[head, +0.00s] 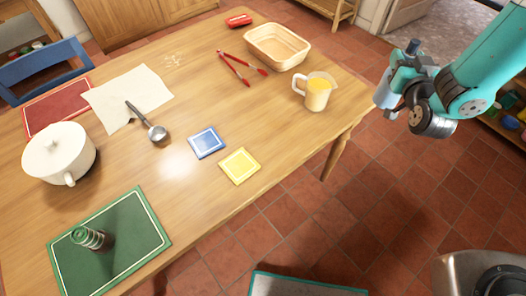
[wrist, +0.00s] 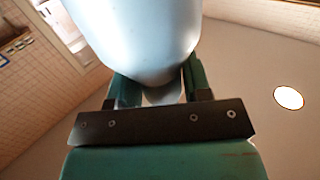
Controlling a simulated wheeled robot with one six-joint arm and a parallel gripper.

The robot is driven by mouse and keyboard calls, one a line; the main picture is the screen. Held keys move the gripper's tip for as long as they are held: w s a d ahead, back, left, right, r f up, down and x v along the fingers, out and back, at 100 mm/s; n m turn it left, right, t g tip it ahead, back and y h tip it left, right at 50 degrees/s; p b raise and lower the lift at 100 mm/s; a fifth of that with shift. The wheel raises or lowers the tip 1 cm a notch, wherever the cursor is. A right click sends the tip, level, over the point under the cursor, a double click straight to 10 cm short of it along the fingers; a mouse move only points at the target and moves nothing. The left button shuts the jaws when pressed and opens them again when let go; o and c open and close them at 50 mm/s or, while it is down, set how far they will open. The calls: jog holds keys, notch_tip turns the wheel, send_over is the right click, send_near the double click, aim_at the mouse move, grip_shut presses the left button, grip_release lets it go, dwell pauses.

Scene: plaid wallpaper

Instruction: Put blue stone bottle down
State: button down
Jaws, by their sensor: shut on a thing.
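The blue stone bottle (head: 383,92) is pale blue and shows at the right of the head view, tilted, with a darker narrow end at its upper right. My gripper (head: 401,79) is shut on it and holds it in the air, beyond the table's right edge in the picture. In the wrist view the bottle (wrist: 140,35) fills the upper middle, between the two green fingers of my gripper (wrist: 160,88). Its far end is out of that view, and my gripper hides part of it in the head view.
The wooden table (head: 280,125) holds a juice pitcher (head: 318,92) near its right edge, a basket (head: 277,46), red tongs (head: 235,69), blue (head: 207,142) and yellow (head: 240,166) tiles, a ladle (head: 157,132), a white pot (head: 58,152) and a can (head: 92,238) on a green mat (head: 130,225). The table's centre has bare room.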

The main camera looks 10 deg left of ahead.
jog(key=s+a+r+n+g+y, duration=0.1)
jog(key=s+a+n+y, duration=0.15)
jog(key=a, duration=0.75)
jog(key=s+a+n+g+y, duration=0.15)
jog(key=a+y, duration=0.25)
jog(key=a, duration=0.6)
jog(key=s+a+r+n+g+y+p, duration=0.1)
jog(key=s+a+n+g+y, duration=0.15)
jog(key=s+a, duration=0.55)
jog(key=s+a+r+n+g+y, duration=0.25)
jog(key=s+a, duration=0.35)
jog(key=a, duration=0.4)
notch_tip(320, 180, down, 21)
jog(key=b, duration=1.7)
jog(key=shift+d+r+t+y, duration=0.2)
jog(key=shift+t+y, duration=0.15)
jog(key=shift+t, duration=0.1)
jog(key=shift+f, duration=0.1)
jog(key=c, duration=1)
grip_release()
jog(key=shift+f+b, duration=0.1)
jog(key=shift+b, duration=0.25)
jog(key=o, duration=0.5)
jog(key=shift+c, duration=0.2)
